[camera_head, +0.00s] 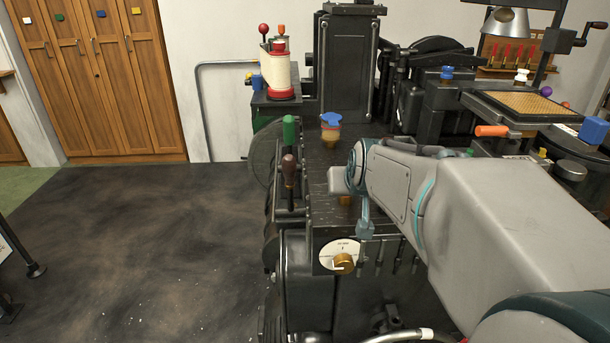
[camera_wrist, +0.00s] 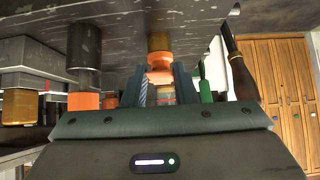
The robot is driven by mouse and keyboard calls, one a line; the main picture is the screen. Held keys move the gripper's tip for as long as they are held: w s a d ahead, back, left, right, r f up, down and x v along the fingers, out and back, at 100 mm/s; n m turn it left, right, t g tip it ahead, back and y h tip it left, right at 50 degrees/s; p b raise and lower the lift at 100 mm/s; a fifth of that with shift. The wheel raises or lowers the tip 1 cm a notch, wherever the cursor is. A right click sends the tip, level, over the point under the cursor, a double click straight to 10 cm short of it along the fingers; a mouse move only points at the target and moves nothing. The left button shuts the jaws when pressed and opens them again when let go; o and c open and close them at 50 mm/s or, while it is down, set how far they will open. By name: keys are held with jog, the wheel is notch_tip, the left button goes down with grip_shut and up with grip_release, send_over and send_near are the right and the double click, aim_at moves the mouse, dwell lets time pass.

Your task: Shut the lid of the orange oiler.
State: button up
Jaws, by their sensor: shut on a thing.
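The orange oiler (camera_wrist: 159,60) shows upside down in the wrist view, with a brass neck (camera_wrist: 158,42) against the machine's dark surface. My gripper (camera_wrist: 162,85) has one finger on each side of its orange part and is shut on it. A pale, clear-looking part shows between the fingers. The lid's position cannot be made out, as the fingers and gripper body cover that end. In the head view, my wrist hides most of this spot; only a brass piece (camera_head: 344,200) shows below it.
A blue-topped oiler (camera_head: 331,122) stands behind my wrist. A green handle (camera_head: 290,132) and a brown handle (camera_head: 289,170) rise to its left. A dial (camera_head: 340,256) is on the front. Other orange (camera_wrist: 84,101) and brass (camera_wrist: 20,106) fittings lie left in the wrist view.

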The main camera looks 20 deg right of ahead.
jog(key=shift+f+t+b, duration=0.1)
jog(key=shift+t+b, duration=0.2)
jog(key=shift+b, duration=0.1)
jog(key=o, duration=1)
